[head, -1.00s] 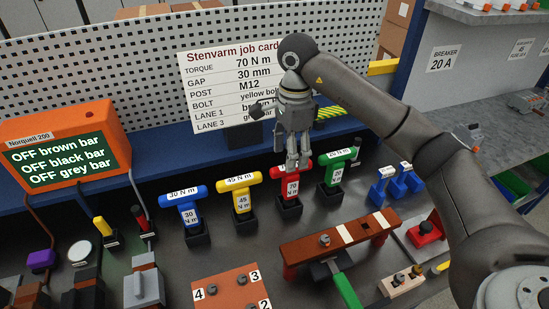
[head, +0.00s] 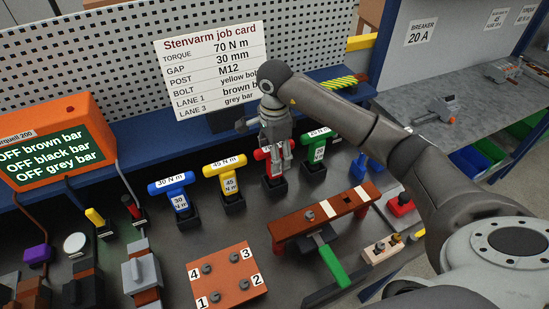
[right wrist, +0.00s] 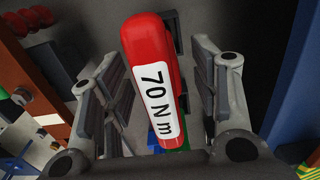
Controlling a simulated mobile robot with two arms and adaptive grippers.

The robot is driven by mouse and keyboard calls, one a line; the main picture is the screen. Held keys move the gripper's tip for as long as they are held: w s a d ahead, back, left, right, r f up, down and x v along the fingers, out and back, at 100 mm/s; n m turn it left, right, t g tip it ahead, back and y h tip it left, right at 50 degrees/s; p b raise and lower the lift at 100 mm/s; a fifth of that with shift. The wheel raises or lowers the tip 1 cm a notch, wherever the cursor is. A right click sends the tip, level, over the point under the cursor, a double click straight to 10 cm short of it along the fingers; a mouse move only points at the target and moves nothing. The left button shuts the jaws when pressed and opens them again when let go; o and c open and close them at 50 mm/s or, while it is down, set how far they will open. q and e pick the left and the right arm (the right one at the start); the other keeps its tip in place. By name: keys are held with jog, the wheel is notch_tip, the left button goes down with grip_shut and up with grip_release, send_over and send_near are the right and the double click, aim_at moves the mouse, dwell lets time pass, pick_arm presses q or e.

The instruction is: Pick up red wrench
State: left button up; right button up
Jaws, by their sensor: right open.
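The red wrench (head: 260,154) is a T-handled torque wrench labelled 70 N m, standing upright in a black holder on the bench. In the head view my right gripper (head: 277,163) points down over it and hides much of its handle. In the right wrist view the red handle (right wrist: 150,60) lies between the two open fingers of the right gripper (right wrist: 165,90). Dark gaps show on both sides of the handle, so the fingers do not appear closed on it. My left gripper is not in view.
A blue wrench (head: 172,182) and a yellow wrench (head: 225,167) stand to the left, a green wrench (head: 316,146) close on the right. A brown bar (head: 295,222) with a green-handled tool lies in front. The job card (head: 212,65) stands behind.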

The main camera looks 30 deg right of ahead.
jog(key=shift+f, duration=0.85)
jog(key=shift+c, duration=0.3)
jog(key=shift+r, duration=0.1)
grip_shut()
